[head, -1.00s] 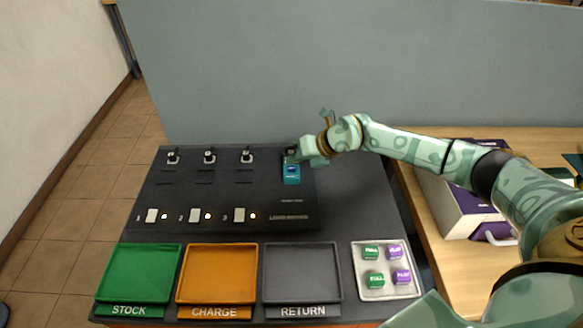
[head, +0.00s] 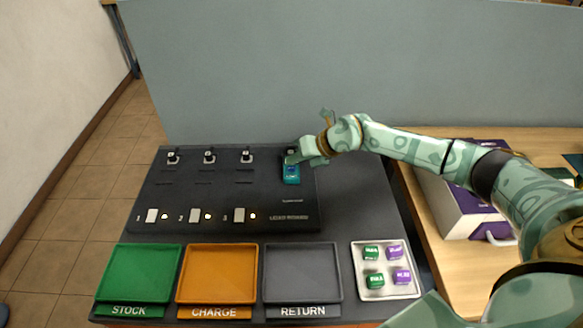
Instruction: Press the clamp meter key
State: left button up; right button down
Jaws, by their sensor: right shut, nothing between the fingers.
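The clamp meter (head: 292,174) is a small teal block with a blue face, at the right end of the dark panel. My right gripper (head: 291,160) is shut and empty, with its fingertips at the meter's upper part. The hand hides part of the meter's top, and I cannot tell whether the fingertips touch the key. My left gripper is not in view.
The dark panel (head: 270,202) has three more clips and numbered white switches. In front lie a green tray (head: 104,284), an orange tray (head: 182,284), a grey tray (head: 269,284) and a light tray (head: 373,292) with green and purple blocks. A purple-white case (head: 452,212) stands right.

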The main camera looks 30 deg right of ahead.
aim_at(295, 169)
jog(key=shift+f, duration=0.15)
jog(key=shift+f, duration=0.25)
jog(key=shift+f, duration=0.4)
dwell(0.8)
dwell(0.3)
jog(key=shift+r+p, duration=0.7)
jog(key=shift+r, duration=0.1)
notch_tip(295, 169, up, 5)
jog(key=p, duration=0.4)
jog(key=shift+r+p, duration=0.1)
jog(key=shift+p, duration=0.3)
